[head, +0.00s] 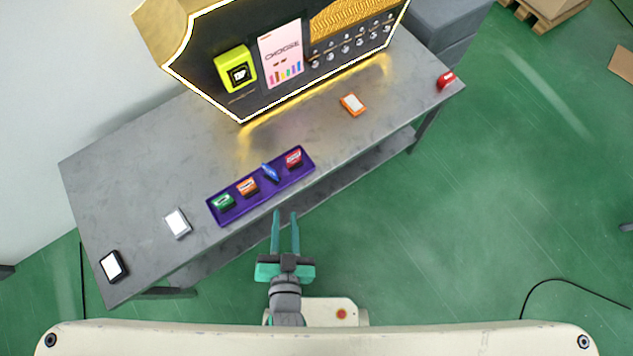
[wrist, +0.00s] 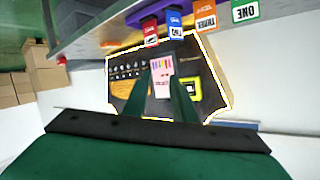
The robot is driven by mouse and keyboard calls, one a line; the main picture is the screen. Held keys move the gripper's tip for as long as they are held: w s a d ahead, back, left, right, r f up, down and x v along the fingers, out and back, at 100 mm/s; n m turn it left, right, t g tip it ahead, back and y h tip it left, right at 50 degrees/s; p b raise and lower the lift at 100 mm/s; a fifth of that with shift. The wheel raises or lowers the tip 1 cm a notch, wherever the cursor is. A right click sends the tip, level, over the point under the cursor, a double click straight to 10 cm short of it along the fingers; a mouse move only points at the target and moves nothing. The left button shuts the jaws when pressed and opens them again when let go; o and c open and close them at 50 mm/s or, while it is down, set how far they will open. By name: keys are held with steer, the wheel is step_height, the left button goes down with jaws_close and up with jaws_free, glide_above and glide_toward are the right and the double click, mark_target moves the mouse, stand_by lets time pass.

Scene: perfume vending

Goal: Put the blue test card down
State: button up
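The blue test card (head: 270,172) stands in the purple tray (head: 233,212) on the grey table, between an orange card (head: 247,187) and a red card (head: 293,159). It sits at a different angle from its neighbours. A green card (head: 222,202) is at the tray's left end. The blue card also shows in the wrist view (wrist: 174,22), marked TWO. My gripper (head: 286,212) is just off the table's front edge, near the tray. Its two fingers are apart with nothing between them, and they appear clear of the cards.
A lit perfume display (head: 235,107) stands at the table's back. White-faced (head: 177,223), black-framed (head: 113,266) and orange-framed (head: 353,104) items lie on the table (head: 140,180). A small red object (head: 446,80) is at its right end. The green floor at right is mostly clear.

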steer(key=s+d+r+n+t+h, duration=0.1)
steer(key=s+d+r+n, duration=0.1)
steer(key=s+d+r, duration=0.3)
steer(key=s+d, duration=0.3)
steer(key=shift+s+n, duration=0.25)
steer(key=shift+n, duration=0.05)
stand_by(1.6)
